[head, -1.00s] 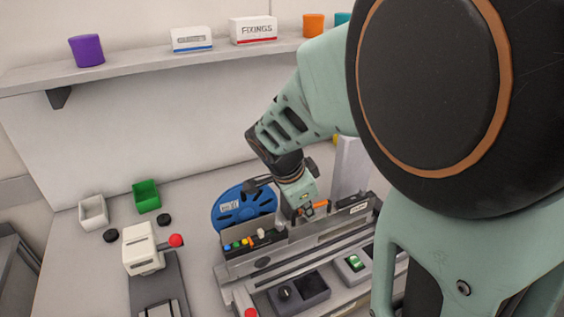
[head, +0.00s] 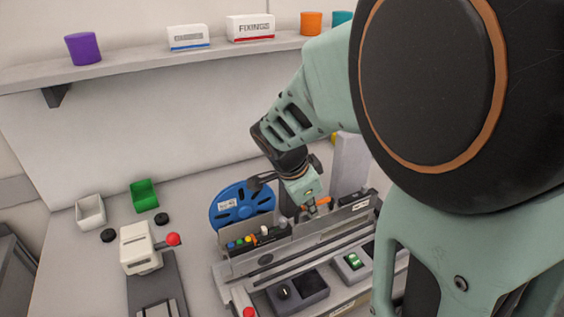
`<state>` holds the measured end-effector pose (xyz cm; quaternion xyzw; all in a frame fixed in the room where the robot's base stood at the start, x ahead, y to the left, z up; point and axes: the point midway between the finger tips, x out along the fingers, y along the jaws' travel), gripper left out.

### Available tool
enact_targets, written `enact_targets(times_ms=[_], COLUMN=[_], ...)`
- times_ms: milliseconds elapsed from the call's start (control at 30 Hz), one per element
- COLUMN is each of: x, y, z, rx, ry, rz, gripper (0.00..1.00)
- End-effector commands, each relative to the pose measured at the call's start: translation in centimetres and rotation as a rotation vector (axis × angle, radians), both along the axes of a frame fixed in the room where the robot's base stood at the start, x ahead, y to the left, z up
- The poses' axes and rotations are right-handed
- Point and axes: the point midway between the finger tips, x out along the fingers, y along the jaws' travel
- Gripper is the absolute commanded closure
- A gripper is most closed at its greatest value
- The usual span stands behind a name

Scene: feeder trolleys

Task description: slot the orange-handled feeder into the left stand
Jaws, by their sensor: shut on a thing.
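My gripper (head: 311,209) points down over the long grey feeder bench right of centre, at the orange handle (head: 324,202). It is shut on the orange-handled feeder by that handle; the fingertips are small and partly hidden. The feeder's body is hard to tell apart from the grey rails and plates around it. A blue reel (head: 242,206) stands upright just behind and left of the gripper; I cannot tell whether it belongs to the held feeder. I cannot tell for certain which part is the left stand.
A white block with a red-knobbed lever (head: 139,247) stands on a dark base at left. Green (head: 145,195) and white (head: 90,211) bins and black discs lie behind it. A dark control box (head: 298,291) sits in front. The shelf (head: 150,70) runs above; my arm hides the right.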

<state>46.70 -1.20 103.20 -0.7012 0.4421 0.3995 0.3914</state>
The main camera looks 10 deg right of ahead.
Motion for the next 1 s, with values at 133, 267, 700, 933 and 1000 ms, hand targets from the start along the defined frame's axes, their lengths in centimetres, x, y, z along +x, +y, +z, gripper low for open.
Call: enact_targets(times_ms=[133, 267, 700, 933, 1000], x=[0.3, 0.3, 0.6, 0.7, 0.7], y=[-0.3, -0.6, -1.5, -1.5, -1.5], z=[0.2, 0.2, 0.2, 0.2, 0.2], rx=[0.001, 0.001, 0.001, 0.000, 0.000], ry=[-0.005, -0.005, -0.005, -0.005, -0.005], rz=[0.000, 0.000, 0.000, 0.001, 0.001], gripper=[1.00, 1.00, 1.00, 1.00, 0.85])
